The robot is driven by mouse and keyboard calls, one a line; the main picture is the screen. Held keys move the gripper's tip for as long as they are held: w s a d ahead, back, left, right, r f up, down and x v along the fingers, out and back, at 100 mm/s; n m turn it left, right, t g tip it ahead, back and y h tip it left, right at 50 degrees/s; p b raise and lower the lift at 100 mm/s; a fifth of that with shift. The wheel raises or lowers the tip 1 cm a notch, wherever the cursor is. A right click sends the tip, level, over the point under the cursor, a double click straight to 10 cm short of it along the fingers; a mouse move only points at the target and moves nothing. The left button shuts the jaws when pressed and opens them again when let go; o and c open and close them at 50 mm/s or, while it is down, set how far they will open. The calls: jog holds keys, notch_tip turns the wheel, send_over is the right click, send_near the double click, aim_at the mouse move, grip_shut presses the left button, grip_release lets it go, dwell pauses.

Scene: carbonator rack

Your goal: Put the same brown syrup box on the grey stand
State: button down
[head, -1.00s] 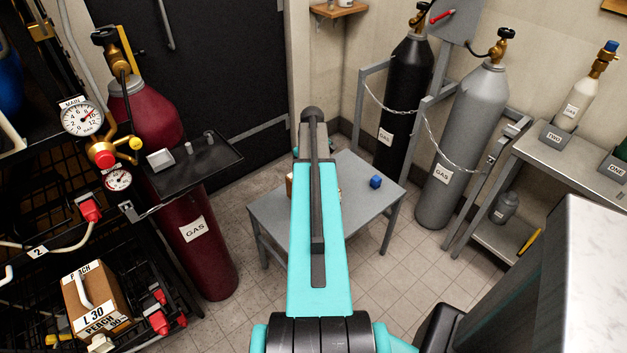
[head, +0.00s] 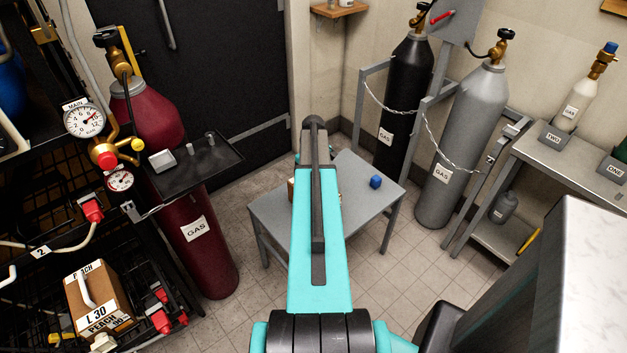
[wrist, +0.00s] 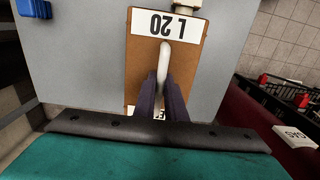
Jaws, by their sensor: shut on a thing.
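The brown syrup box (wrist: 190,60) shows in the wrist view with a white label reading L 20 and a white handle on top. My gripper (wrist: 163,92) is shut on that handle. The box is over the grey stand (wrist: 80,65); whether its base touches the top cannot be told. In the head view, the grey stand (head: 268,213) is partly covered by my arm. Only a brown sliver of the box (head: 291,190) shows left of the arm, and my gripper is hidden there.
Black and grey cylinders stand behind right. A peach box (head: 108,290) sits on the left rack.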

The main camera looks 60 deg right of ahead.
jog(key=shift+f, duration=0.15)
jog(key=c, duration=1.8)
grip_release()
jog(key=shift+r+b, duration=1.15)
jog(key=shift+r, duration=4.9)
